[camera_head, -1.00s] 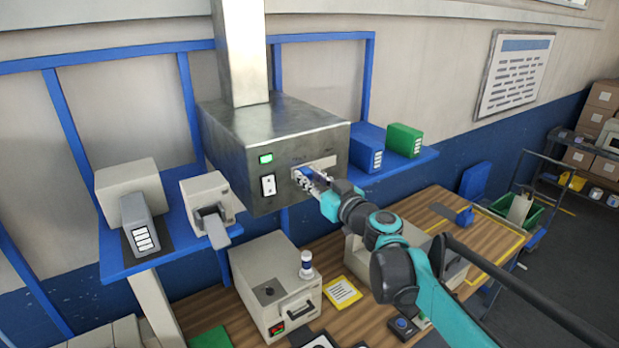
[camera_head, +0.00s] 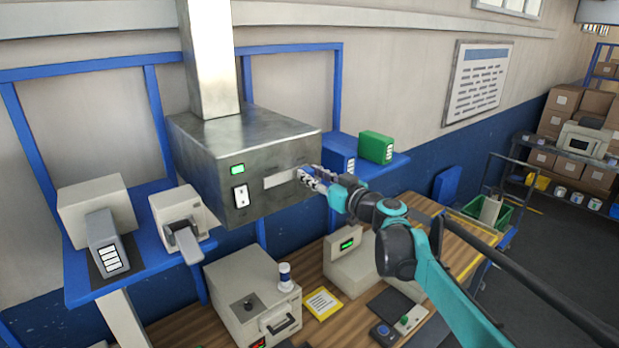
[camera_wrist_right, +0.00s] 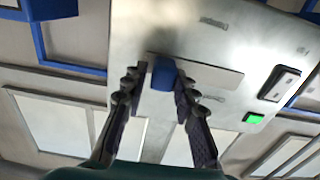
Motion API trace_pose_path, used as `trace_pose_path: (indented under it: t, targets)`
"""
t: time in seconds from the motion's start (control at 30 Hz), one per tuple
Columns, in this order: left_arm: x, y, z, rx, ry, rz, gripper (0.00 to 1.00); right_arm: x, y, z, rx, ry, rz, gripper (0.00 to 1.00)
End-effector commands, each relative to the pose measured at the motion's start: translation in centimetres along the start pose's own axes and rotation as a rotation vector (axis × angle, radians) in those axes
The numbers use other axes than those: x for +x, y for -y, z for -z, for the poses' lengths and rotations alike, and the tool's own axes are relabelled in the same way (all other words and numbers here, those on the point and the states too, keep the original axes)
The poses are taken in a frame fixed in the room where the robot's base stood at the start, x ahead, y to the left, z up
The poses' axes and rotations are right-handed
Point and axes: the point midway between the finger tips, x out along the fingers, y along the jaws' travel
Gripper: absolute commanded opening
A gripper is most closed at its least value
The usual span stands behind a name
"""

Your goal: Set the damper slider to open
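The damper slider is a light plate (camera_head: 284,179) on the front of the metal hood (camera_head: 245,150), with a blue knob (camera_wrist_right: 163,74). In the wrist view, which shows the hood upside down, the knob is near the plate's left end; that is the right end in the head view. My right gripper (camera_head: 308,178) is at this end and hides the knob in the head view. In the wrist view its fingers (camera_wrist_right: 160,80) stand around the knob, the right finger against or very near it, a narrow gap at the left one. Small labels are unreadable. My left gripper is out of view.
A green lamp (camera_head: 238,169) and a white switch (camera_head: 241,196) sit left of the plate. A blue box (camera_head: 338,154) and a green box (camera_head: 376,147) stand on the shelf right of the hood. Machines stand on the wooden bench below.

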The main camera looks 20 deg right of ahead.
Motion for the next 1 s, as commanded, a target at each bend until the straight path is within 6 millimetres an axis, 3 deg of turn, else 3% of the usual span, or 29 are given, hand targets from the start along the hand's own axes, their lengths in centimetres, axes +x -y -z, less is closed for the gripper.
trace_pose_path:
  t: [0.43,0.8,1.0]
  targets:
    - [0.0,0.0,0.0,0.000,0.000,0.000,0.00,-0.8,0.0,-0.1,-0.001,0.001,0.000,0.43]
    - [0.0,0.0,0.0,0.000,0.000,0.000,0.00,-8.3,-0.2,-0.1,0.000,0.001,-0.004,0.43]
    - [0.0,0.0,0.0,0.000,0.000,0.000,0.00,-11.2,-0.3,-0.1,0.000,0.001,-0.003,0.43]
